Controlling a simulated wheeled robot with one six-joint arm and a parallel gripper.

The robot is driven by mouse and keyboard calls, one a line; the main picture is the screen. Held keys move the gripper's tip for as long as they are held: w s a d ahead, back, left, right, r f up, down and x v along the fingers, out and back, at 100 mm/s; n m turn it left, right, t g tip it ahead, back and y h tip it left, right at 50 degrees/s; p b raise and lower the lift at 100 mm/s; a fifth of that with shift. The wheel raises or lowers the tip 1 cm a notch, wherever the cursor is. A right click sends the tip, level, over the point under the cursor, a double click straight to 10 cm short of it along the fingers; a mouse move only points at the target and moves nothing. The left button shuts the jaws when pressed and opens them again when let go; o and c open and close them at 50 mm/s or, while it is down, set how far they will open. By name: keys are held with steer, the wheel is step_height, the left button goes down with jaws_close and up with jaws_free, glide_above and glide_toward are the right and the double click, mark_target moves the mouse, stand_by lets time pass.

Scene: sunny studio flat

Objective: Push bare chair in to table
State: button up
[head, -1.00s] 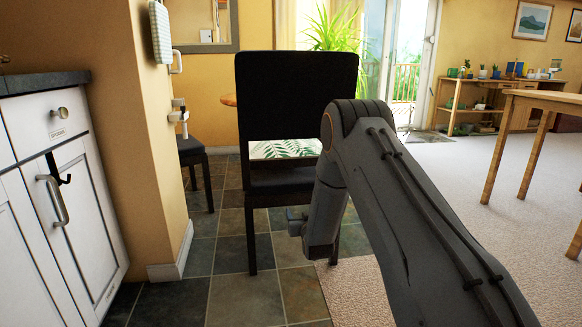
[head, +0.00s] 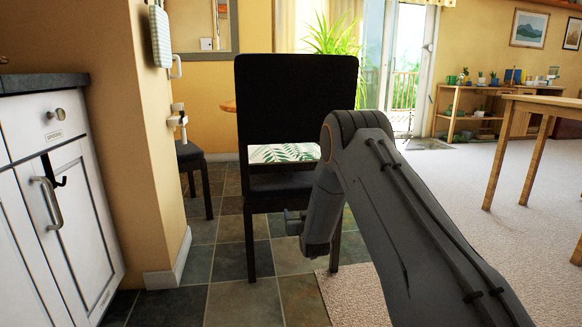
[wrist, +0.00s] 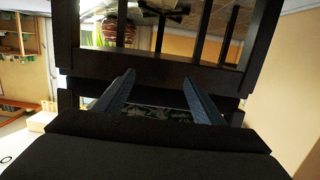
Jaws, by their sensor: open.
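A dark chair (head: 296,97) stands upright in the middle of the head view, its solid back towards me; its dark seat (head: 285,186) shows below. A white cushion with green leaves (head: 284,153) shows through the gap under the back; I cannot tell which seat it lies on. A sliver of round wooden table (head: 229,106) shows behind the chair, mostly hidden. My gripper (wrist: 159,77) is open in the wrist view, with dark chair parts around and beyond its fingers. In the head view it is low by the chair's right side, partly hidden by my arm; contact is unclear.
Another dark chair (head: 192,153) stands left of the table, partly behind the wall corner. A white cabinet (head: 72,225) and wall end (head: 160,180) bound the left. A pale carpet (head: 440,220) lies right, with a wooden table (head: 540,102). Dark tiles are open in front.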

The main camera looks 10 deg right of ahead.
mark_target(295, 207)
steer(key=shift+w+b, duration=1.05)
steer(key=shift+w, duration=0.75)
steer(key=shift+f, duration=0.25)
stand_by(0.8)
steer(key=shift+w, duration=0.15)
